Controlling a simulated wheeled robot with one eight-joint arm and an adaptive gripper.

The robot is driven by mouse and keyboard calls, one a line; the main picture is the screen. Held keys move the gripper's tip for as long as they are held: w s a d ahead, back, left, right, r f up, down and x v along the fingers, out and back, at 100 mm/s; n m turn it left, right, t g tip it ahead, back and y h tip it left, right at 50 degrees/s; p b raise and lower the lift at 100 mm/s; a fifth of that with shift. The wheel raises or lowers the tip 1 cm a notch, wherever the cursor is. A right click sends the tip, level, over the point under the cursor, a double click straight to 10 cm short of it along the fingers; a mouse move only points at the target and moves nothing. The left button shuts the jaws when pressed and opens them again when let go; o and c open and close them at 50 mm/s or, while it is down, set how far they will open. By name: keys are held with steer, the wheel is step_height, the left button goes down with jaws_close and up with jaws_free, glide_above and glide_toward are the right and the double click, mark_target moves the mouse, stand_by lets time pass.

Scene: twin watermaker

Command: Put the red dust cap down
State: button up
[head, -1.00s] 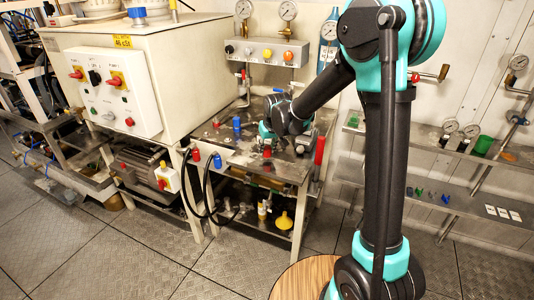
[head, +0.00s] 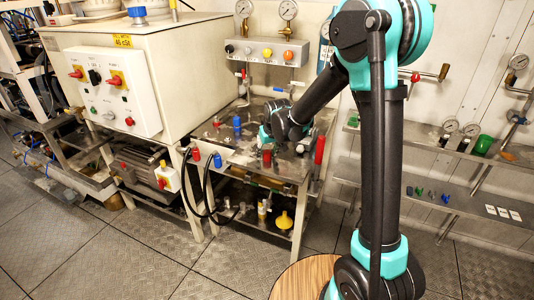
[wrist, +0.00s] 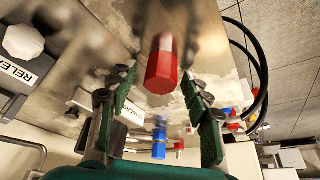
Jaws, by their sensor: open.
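The red dust cap (wrist: 160,72) lies between and just beyond the open fingers of my gripper (wrist: 160,88) in the wrist view, with a visible gap on each side. In the head view the red dust cap (head: 267,158) is at the front part of the metal bench top (head: 235,152), just below my gripper (head: 266,138). My fingers are small and partly hidden there. Whether the cap's underside rests fully on the bench is hard to tell.
A blue cap (head: 237,123) stands further left on the bench. A tall red cylinder (head: 319,150) stands at the right edge. Black hoses (head: 207,190) loop at the front left. A gauge panel (head: 266,52) rises behind. A lower shelf holds a yellow funnel (head: 284,220).

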steer(key=v, duration=1.2)
steer(key=s+d+f+m, duration=0.1)
steer(key=s+d+f, duration=0.3)
steer(key=s+d, duration=0.3)
steer(key=s+d+f+m+h, duration=0.1)
steer(key=s+d+f+m, duration=0.1)
steer(key=s+d, duration=0.6)
steer(key=s+d+f+m+h, duration=0.1)
steer(key=s+d+f+m, duration=0.1)
steer(key=s+d+f, duration=0.3)
steer(key=s+d, duration=0.3)
steer(key=d, duration=0.1)
steer(key=shift+f, duration=0.35)
